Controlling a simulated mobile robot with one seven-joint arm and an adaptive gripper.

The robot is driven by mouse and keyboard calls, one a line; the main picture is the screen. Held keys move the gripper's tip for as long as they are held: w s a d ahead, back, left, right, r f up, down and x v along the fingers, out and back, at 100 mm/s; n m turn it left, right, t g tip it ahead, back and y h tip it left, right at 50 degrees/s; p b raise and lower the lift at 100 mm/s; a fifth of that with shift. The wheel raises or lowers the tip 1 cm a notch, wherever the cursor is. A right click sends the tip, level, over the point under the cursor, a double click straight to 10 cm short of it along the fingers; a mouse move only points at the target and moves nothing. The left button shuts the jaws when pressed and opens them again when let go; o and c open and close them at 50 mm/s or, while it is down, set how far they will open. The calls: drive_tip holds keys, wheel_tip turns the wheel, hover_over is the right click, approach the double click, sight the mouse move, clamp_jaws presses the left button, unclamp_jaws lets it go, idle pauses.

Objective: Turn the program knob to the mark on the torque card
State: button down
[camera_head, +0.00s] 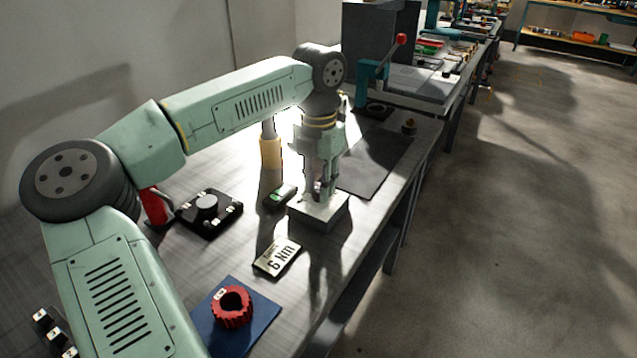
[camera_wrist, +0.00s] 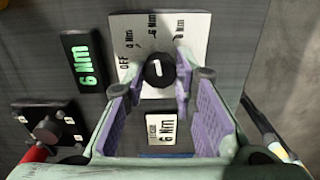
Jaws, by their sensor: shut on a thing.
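The program knob (camera_wrist: 159,71) is black with a white line and sits on a pale dial plate (camera_wrist: 196,46) marked OFF and several Nm values. The line points roughly up in the wrist view, toward what looks like the 6 Nm label. My gripper (camera_wrist: 168,82) is shut on the knob, a finger on each side. In the head view my gripper (camera_head: 319,190) is over the dial box (camera_head: 318,212) and hides the knob. The torque card (camera_head: 278,257) lies flat and reads 6 Nm; it also shows between my fingers in the wrist view (camera_wrist: 162,130).
A small display (camera_wrist: 84,62) beside the dial glows green with 6 Nm. A black fixture (camera_head: 208,212) with a round grey top stands left. A red toothed ring (camera_head: 232,308) lies on a blue mat (camera_head: 258,325). A dark mat (camera_head: 372,160) lies behind the dial box.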

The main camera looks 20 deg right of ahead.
drive_tip(key=c, duration=1.3)
unclamp_jaws()
wheel_tip(320, 180, up, 12)
drive_tip(key=shift+s, duration=0.1)
